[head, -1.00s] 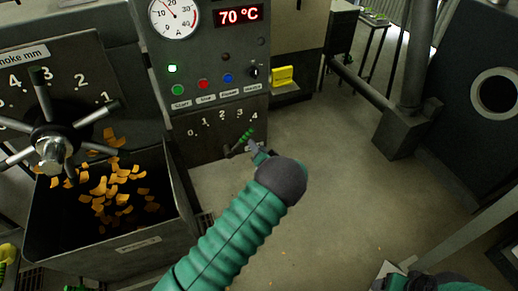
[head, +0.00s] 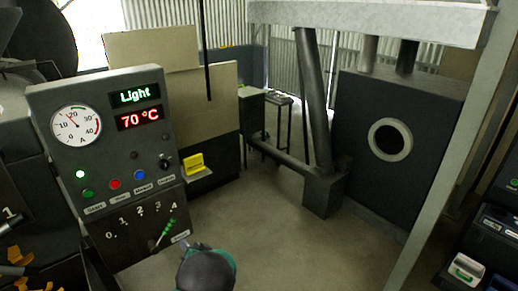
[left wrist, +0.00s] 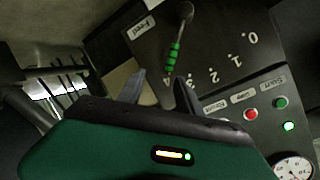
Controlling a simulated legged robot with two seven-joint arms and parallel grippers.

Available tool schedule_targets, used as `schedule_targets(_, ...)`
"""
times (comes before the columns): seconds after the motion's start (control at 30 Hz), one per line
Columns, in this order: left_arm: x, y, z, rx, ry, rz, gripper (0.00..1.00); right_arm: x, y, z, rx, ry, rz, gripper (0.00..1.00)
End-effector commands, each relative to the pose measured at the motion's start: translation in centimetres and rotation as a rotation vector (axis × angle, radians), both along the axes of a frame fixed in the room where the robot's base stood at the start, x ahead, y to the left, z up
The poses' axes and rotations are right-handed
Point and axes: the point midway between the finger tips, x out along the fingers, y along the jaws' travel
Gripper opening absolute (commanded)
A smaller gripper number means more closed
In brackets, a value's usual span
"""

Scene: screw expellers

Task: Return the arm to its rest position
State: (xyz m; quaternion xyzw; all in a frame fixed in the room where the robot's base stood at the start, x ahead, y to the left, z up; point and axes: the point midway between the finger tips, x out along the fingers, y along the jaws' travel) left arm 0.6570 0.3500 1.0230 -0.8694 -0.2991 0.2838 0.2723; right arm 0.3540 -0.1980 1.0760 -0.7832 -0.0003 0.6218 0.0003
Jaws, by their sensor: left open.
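My left gripper (head: 193,246) shows small at the bottom of the head view, mostly behind my own dark, rounded arm part. It is beside the lever with the green ribbed grip (head: 164,232) on the control panel (head: 118,150). In the left wrist view the two dark fingers (left wrist: 160,88) stand apart with nothing held between them. The lever's green grip (left wrist: 173,57) shows just beyond the fingertips, apart from them as far as I can tell. The lever points near the 4 on its scale. My right gripper is out of view.
The panel shows "Light", 70 °C and a round gauge (head: 75,126). A yellow piece (head: 194,163) sits on a small ledge right of it. Orange flakes (head: 22,262) lie at lower left. A grey pipe (head: 315,100) and dark machine (head: 390,180) stand right. The middle floor is clear.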

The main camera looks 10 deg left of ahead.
Motion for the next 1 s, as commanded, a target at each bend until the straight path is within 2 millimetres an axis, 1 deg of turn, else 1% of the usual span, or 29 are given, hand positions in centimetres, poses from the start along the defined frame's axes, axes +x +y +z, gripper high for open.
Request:
schedule_targets(0.07, -0.3, -1.8, 0.6, -0.156, 0.01, -0.054, 0.41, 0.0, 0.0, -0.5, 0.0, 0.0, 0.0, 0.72)
schedule_targets(0.13, -2.1, -5.0, 1.0, -0.352, 0.057, -0.124, 0.41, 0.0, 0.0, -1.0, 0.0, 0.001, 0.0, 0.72)
schedule_targets(0.17, -3.4, -6.7, 1.2, -0.438, 0.087, -0.153, 0.41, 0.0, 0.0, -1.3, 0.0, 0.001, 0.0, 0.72)
schedule_targets(0.2, -5.6, -8.9, 1.6, -0.548, 0.14, -0.186, 0.41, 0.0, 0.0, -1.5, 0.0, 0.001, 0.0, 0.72)
schedule_targets(0.27, -10.1, -11.8, 2.1, -0.684, 0.239, -0.219, 0.41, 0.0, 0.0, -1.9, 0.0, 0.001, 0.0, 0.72)
schedule_targets(0.3, -13.4, -13.4, 2.4, -0.75, 0.311, -0.229, 0.41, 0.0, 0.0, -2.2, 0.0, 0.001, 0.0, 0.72)
schedule_targets(0.33, -15.9, -14.2, 2.5, -0.786, 0.365, -0.229, 0.41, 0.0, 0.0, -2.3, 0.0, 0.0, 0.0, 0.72)
schedule_targets(0.37, -18.2, -14.8, 2.6, -0.812, 0.416, -0.224, 0.41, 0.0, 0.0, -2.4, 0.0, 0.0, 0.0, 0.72)
schedule_targets(0.4, -21.2, -15.4, 2.7, -0.833, 0.478, -0.213, 0.41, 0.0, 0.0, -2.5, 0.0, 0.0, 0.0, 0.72)
schedule_targets(0.5, -26.8, -15.7, 2.7, -0.846, 0.596, -0.173, 0.41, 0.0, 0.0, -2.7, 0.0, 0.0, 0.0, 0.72)
schedule_targets(0.53, -28.0, -15.7, 2.7, -0.844, 0.62, -0.163, 0.41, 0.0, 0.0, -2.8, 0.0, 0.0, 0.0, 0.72)
schedule_targets(0.6, -29.7, -15.5, 2.7, -0.84, 0.656, -0.144, 0.41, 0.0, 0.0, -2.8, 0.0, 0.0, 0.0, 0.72)
schedule_targets(0.67, -30.3, -15.5, 2.7, -0.837, 0.669, -0.135, 0.41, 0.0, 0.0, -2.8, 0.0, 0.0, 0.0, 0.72)
schedule_targets(1.0, -30.4, -15.4, 2.7, -0.838, 0.67, -0.135, 0.41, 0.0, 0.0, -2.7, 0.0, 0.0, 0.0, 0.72)
